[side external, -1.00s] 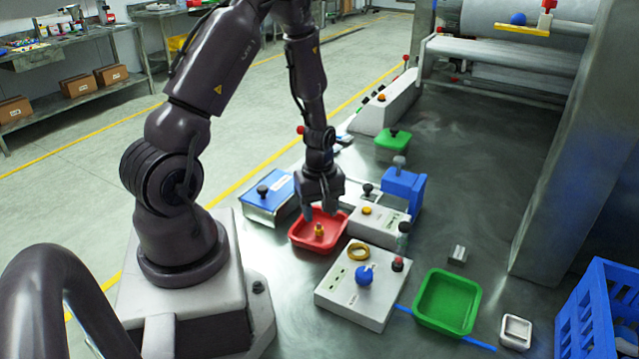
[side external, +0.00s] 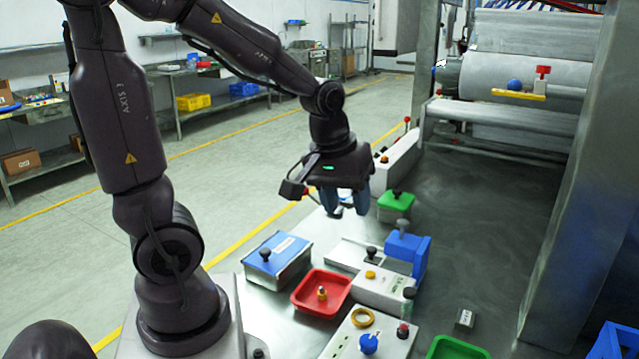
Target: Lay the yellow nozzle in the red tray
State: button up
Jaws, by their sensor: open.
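The red tray (side external: 338,285) sits on the metal table in the middle of the side external view. The small yellow nozzle (side external: 322,293) is inside the tray, on its floor, and looks upright. My gripper (side external: 346,212) is open and empty, raised well above the table, behind and above the tray. It is apart from both the tray and the nozzle.
A blue box with a black knob (side external: 277,255) stands left of the tray. A white control box (side external: 386,289) and a blue block (side external: 408,254) stand right. A yellow ring (side external: 362,317) lies on a front control box. A green lidded box (side external: 395,205) is behind. The table at right is mostly clear.

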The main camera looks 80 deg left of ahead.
jog(key=s+d+r+m+t, duration=0.2)
jog(key=s+d+r+m, duration=0.4)
jog(key=m, duration=0.3)
jog(key=shift+s+d+r+t, duration=0.25)
jog(key=shift+d+r+t, duration=0.15)
jog(key=shift+d+r, duration=0.5)
jog(key=shift+o, duration=0.4)
